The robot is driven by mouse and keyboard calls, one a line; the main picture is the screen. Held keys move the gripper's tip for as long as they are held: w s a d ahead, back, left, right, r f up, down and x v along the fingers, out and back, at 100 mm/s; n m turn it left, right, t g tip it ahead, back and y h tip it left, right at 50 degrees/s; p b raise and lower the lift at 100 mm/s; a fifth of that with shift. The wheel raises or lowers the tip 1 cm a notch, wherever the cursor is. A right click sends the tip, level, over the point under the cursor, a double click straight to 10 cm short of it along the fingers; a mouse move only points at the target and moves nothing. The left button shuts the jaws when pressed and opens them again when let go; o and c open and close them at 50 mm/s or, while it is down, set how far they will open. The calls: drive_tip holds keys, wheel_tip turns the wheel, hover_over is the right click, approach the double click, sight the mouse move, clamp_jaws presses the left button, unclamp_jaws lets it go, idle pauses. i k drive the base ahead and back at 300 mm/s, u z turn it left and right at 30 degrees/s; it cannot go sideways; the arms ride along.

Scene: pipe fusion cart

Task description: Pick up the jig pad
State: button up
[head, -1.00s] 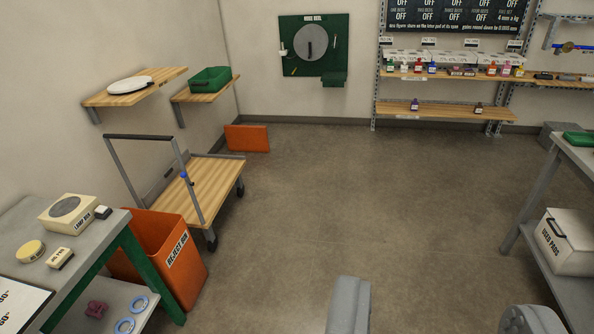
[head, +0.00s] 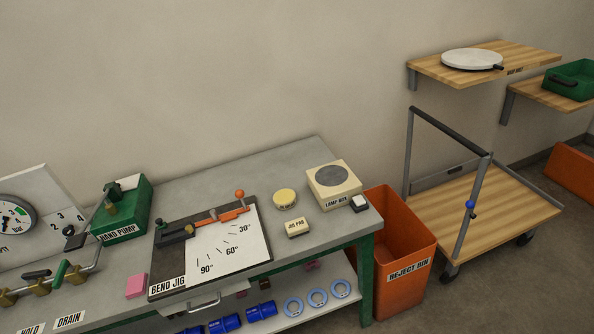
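The jig pad (head: 297,228) is a small cream block with a dark label reading JIG PAD. It lies on the grey workbench (head: 290,155), just right of the bend jig (head: 232,238), a dark-framed board with an angle scale and an orange lever. A round yellow tin (head: 285,198) sits close behind the pad, and the lamp box (head: 333,183) stands to its right. The pad appears to lie free on the bench top. My gripper is not in view.
The green hand pump (head: 122,210) and a pink block (head: 136,286) are left of the jig. An orange reject bin (head: 402,278) stands against the bench's right end, beside a wooden cart (head: 485,208). Blue rings and rolls lie on the lower shelf (head: 345,291).

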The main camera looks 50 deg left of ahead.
sight(298, 228)
drive_tip(key=u, duration=0.65)
drive_tip(key=i, duration=1.2)
drive_tip(key=u, duration=0.7)
drive_tip(key=k, duration=0.8)
drive_tip(key=u, duration=0.2)
drive_tip(key=i, duration=0.85)
drive_tip(key=z, duration=0.1)
